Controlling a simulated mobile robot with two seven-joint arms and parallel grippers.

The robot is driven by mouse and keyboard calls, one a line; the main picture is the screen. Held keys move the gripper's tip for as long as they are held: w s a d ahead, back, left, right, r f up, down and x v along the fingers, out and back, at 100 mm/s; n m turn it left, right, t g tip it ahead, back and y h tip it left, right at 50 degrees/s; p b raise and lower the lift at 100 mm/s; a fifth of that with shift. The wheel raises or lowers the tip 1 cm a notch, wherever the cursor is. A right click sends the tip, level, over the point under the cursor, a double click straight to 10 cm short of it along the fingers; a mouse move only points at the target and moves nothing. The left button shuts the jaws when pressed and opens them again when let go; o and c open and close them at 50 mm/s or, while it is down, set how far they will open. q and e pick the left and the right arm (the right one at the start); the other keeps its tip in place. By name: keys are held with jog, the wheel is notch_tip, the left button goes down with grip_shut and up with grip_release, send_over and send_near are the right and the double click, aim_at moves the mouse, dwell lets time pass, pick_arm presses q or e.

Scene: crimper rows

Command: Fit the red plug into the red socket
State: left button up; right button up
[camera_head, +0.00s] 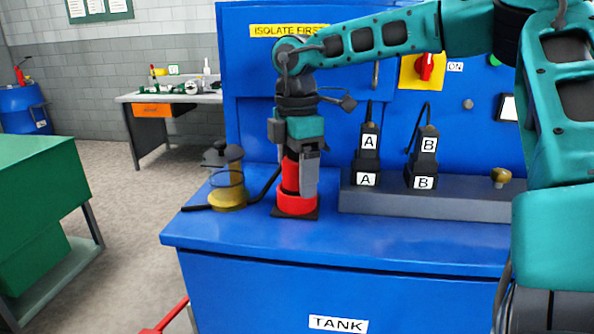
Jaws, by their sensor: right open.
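My right arm reaches in from the right, and its gripper (300,172) points down over the red parts on the blue bench top. The gripper is open, with a grey finger in front of the red plug (289,176). The plug stands upright directly above the red socket (296,205), which has a black base on the bench. The two look in line and touching, but the finger hides part of the joint, so I cannot tell how deep the plug sits. My left gripper is not in view.
Black plugs A (367,143) and B (428,145) stand in a grey block (440,201) to the right. A red rotary switch (426,67) is on the blue panel. The bench front is clear.

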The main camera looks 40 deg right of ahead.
notch_tip(320, 180, up, 12)
jog(key=shift+r+p, duration=0.15)
jog(key=shift+p, duration=0.35)
dwell(0.5)
